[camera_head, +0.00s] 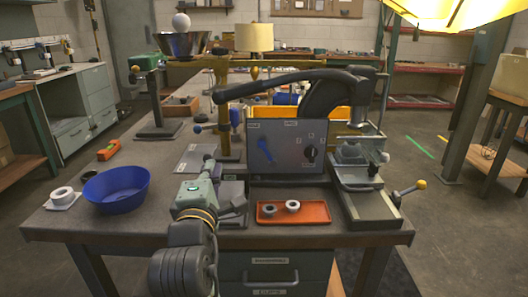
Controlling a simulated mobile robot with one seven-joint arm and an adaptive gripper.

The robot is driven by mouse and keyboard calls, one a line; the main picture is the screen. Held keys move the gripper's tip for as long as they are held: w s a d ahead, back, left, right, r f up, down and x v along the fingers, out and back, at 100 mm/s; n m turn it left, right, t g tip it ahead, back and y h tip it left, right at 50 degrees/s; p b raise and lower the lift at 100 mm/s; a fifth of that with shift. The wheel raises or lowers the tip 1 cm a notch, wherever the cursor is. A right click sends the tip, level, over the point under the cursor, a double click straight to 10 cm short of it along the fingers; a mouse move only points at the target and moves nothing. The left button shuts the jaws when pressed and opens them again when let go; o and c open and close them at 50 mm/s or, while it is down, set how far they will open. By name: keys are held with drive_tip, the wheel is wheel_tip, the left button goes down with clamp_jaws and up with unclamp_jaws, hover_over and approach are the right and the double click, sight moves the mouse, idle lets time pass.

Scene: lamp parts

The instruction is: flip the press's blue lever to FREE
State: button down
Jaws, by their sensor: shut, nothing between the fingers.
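The press's blue lever (265,150) sits on the left half of a grey upright panel (290,168). It is tilted, running from upper left to lower right. Small labels are on the panel above it, but I cannot read them, so I cannot tell which setting it marks. My arm rises from the bottom in front of the bench. My gripper (236,208) is left of and lower than the panel, in front of it, and apart from the lever. It is shut and empty; its fingertips are small and partly hard to make out.
A black knob (311,152) is on the panel's right half. An orange tray (293,221) with two rings lies before the panel. A blue bowl (116,190) stands at left. The dark press arm (292,78) spans above the panel. A yellow-knobbed handle (413,187) sticks out at right.

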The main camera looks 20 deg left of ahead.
sight(266, 153)
drive_tip(key=shift+w+d+f+h, duration=0.2)
drive_tip(key=shift+d+f+h, duration=0.15)
drive_tip(key=shift+d+f, duration=0.15)
drive_tip(key=shift+w+d+f+h, duration=0.2)
drive_tip(key=shift+d+f+h, duration=0.15)
drive_tip(key=shift+d, duration=0.2)
drive_tip(key=p+x, duration=0.1)
drive_tip(key=x, duration=0.9)
drive_tip(key=shift+a, duration=0.1)
drive_tip(key=shift+w+d+r+p, duration=0.1)
drive_tip(key=shift+w+d+p, duration=0.2)
drive_tip(key=shift+d, duration=0.3)
drive_tip(key=shift+w+d+r+p, duration=0.15)
drive_tip(key=shift+w+d, duration=0.1)
drive_tip(key=shift+d, duration=0.35)
drive_tip(key=shift+w+d+r+p, duration=0.1)
drive_tip(key=shift+w+d+p, duration=0.2)
drive_tip(key=shift+d, duration=0.3)
